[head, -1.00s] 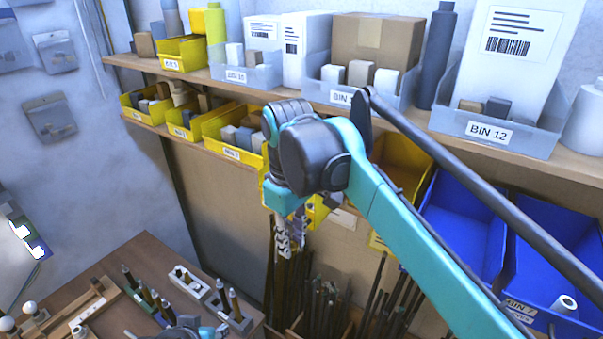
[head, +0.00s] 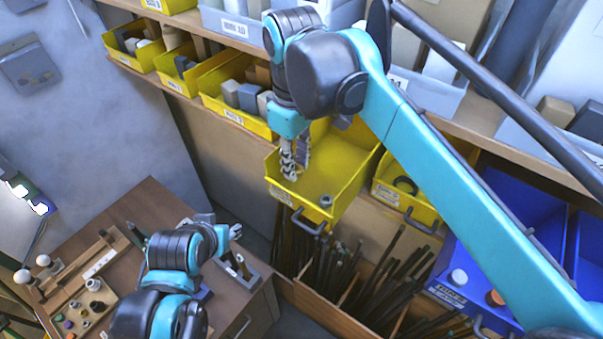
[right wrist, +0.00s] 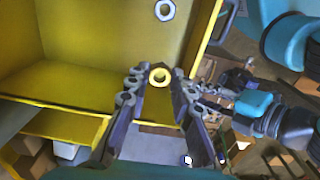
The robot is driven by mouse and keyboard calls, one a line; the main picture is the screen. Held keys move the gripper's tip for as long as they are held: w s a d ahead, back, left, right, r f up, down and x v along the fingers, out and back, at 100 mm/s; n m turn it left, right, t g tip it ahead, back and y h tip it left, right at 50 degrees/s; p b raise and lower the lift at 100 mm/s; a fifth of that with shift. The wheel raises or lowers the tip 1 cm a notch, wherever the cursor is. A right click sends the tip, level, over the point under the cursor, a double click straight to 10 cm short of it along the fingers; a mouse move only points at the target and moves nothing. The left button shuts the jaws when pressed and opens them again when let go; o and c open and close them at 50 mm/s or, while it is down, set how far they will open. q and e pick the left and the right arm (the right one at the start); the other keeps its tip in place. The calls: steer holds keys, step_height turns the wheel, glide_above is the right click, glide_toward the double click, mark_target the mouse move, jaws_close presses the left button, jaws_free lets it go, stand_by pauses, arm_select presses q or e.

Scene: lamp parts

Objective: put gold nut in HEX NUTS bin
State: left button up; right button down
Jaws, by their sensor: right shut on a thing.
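The gold nut (right wrist: 160,76) is a small ring between the fingertips of my right gripper (right wrist: 157,88) in the right wrist view. The right gripper is shut on it; in the head view this gripper (head: 294,165) points down at the left part of an open yellow bin (head: 345,190), where the nut is hard to make out. A grey nut (head: 326,201) lies in that bin and also shows in the right wrist view (right wrist: 165,10). The bin's front label is too small to read. My left gripper (head: 228,228) is over the table, its fingers unclear.
Another yellow bin (head: 385,192) with a dark ring (head: 405,185) stands to the right, then blue bins (head: 465,262). Shelves with filled bins are behind. Dark rods (head: 385,275) stand below. The brown table (head: 150,205) holds a wooden rack (head: 85,275) at the left.

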mark_target(297, 189)
steer(key=shift+f, duration=0.45)
steer(key=f, duration=0.3)
steer(key=shift+w+f+p, duration=0.3)
steer(key=shift+w+f, duration=0.05)
steer(key=shift+f, duration=0.35)
steer(key=shift+s, duration=0.25)
steer(key=shift+f, duration=0.2)
steer(key=c, duration=1.6)
jaws_free()
steer(key=shift+w, duration=0.15)
